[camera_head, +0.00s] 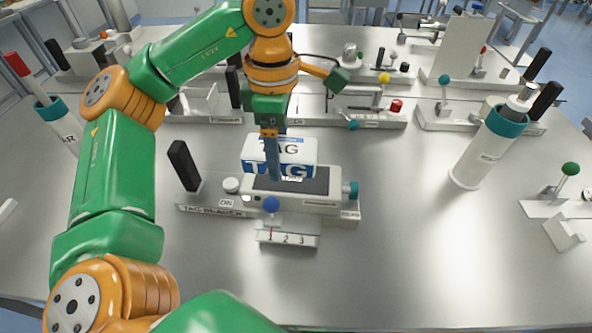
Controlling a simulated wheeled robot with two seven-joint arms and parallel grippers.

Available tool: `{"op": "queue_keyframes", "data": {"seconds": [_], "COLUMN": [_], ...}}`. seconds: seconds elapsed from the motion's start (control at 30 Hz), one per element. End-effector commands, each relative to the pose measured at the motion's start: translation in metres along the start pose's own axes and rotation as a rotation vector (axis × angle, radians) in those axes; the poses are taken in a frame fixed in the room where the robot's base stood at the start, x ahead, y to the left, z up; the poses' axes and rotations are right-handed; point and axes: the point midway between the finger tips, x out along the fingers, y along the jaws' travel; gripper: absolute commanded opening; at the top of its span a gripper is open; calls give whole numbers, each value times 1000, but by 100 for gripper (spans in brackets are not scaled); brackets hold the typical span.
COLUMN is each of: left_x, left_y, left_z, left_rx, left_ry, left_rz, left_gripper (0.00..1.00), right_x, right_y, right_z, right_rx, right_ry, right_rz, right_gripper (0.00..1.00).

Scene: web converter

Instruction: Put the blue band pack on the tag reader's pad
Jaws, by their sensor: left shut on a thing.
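The blue band pack (299,157) is a white box with a blue band and "TAG" lettering. My left gripper (271,172) points down and is shut on it, with a finger across its front face. The tag reader (310,201) is a white unit with a dark pad (315,186) on top, a blue knob in front and a teal knob at its right end. The pack is over the back part of the pad and hides some of it. I cannot tell whether it touches the pad. My right gripper is not in view.
A small 1-2-3 plate (287,239) stands in front of the reader, and a black upright block (184,165) at its left. Fixtures with knobs (365,114) stand behind. A white and teal canister (482,150) stands right. The front table area is clear.

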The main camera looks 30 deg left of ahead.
Motion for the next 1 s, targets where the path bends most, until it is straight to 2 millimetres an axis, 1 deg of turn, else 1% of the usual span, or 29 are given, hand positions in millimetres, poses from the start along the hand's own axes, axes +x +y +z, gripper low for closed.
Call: {"op": "queue_keyframes", "data": {"seconds": [0.03, 0.13, 0.17, 0.27, 0.33, 0.43, 0.5, 0.67, 0.8, 0.83, 0.87, 0.9, 1.0], "left_x": [18, 30, 30, 41, 54, 70, 75, 76, 80, 80, 79, 79, 79], "left_y": [8, 20, 23, 33, 34, 34, 34, 34, 34, 34, 34, 34, 34], "left_z": [3, 8, 9, 12, 12, 12, 13, 13, 13, 13, 13, 13, 13], "left_rx": [0, 2, 0, -1, 2, 2, 2, 2, 2, 2, 1, 2, 2], "left_ry": [2, 2, 1, 2, 4, 3, 0, -1, -1, -1, -1, -1, -1], "left_rz": [-7, -4, -3, -3, -3, -2, 1, 1, 1, 1, 1, 1, 1], "left_gripper": [15, 15, 15, 15, 15, 15, 15, 15, 15, 86, 94, 100, 100], "right_x": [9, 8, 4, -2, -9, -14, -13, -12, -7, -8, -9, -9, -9], "right_y": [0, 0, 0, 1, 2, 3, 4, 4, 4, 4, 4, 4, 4], "right_z": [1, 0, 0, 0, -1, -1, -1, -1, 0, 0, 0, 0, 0], "right_rx": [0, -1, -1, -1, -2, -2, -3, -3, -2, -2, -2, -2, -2], "right_ry": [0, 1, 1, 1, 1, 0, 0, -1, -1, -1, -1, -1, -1], "right_rz": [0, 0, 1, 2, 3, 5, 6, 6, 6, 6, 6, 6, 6], "right_gripper": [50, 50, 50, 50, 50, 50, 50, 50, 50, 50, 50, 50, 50]}}
